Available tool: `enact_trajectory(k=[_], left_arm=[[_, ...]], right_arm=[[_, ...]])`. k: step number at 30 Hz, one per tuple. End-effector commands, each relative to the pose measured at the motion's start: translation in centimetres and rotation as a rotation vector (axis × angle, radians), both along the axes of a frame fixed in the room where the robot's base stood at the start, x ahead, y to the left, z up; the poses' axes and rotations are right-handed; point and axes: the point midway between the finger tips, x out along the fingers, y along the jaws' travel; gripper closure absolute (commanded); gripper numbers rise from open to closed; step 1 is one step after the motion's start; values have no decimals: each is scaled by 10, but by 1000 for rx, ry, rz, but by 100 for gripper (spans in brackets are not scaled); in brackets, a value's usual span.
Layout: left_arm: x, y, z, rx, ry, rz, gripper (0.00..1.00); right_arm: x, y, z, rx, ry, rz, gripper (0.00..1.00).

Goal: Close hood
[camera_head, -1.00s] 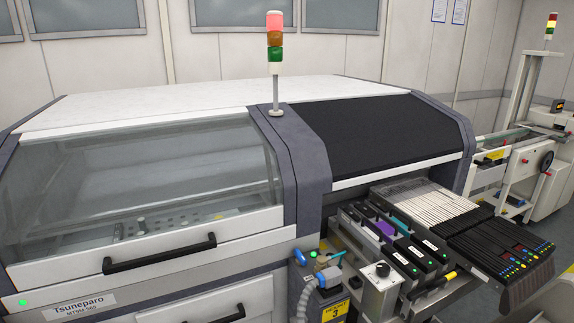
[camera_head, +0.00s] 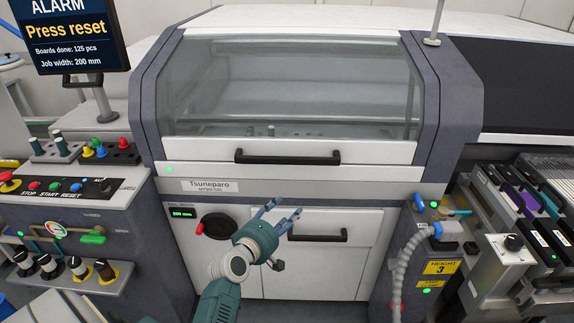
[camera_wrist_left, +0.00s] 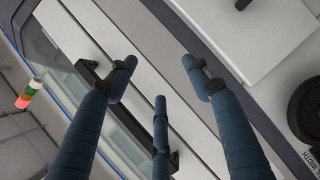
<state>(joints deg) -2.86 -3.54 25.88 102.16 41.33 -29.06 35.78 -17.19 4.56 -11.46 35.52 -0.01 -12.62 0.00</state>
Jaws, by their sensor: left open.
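The hood (camera_head: 290,90) is a clear window in a white frame on the front of the grey machine. Its lower white bar, with a black handle (camera_head: 288,157), sits down against the machine front, with no clear gap visible. My left gripper (camera_head: 278,212) is open and empty, below the hood handle and in front of the lower panel. In the left wrist view its blue fingers (camera_wrist_left: 160,75) are spread, and the hood handle (camera_wrist_left: 87,71) shows behind them, partly hidden. The fingers appear apart from the handle. My right gripper is not in view.
A lower door with a black handle (camera_head: 317,236) is close to my left gripper, beside a black handwheel (camera_head: 219,226). A button console (camera_head: 65,195) stands left, under an alarm screen (camera_head: 80,35). A feeder trolley (camera_head: 505,265) and grey hose (camera_head: 402,262) are at right.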

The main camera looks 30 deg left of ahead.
Motion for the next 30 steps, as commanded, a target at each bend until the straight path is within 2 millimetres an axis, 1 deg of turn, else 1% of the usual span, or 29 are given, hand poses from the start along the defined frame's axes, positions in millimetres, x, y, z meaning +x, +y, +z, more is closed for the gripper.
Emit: enact_trajectory(k=[1,3,6,7,9,11,14,21,24,27,30], left_arm=[[0,12,36,-43,-80,28,50],[-4,23,74,-91,-159,48,50],[-10,32,108,-131,-229,64,50],[-11,33,113,-138,-240,66,50],[-9,36,120,-146,-253,68,50],[-4,37,122,-148,-256,68,50],[11,38,122,-147,-255,67,50],[58,45,122,-145,-253,67,50],[73,48,121,-143,-251,67,50],[85,50,120,-143,-251,67,50],[92,51,120,-143,-250,66,50]], right_arm=[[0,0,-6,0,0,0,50],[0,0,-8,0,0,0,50],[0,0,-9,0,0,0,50],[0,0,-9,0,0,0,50],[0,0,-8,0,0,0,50],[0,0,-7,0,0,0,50],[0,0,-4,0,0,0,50],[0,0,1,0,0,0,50],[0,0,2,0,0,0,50],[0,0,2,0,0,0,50],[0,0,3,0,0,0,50]])
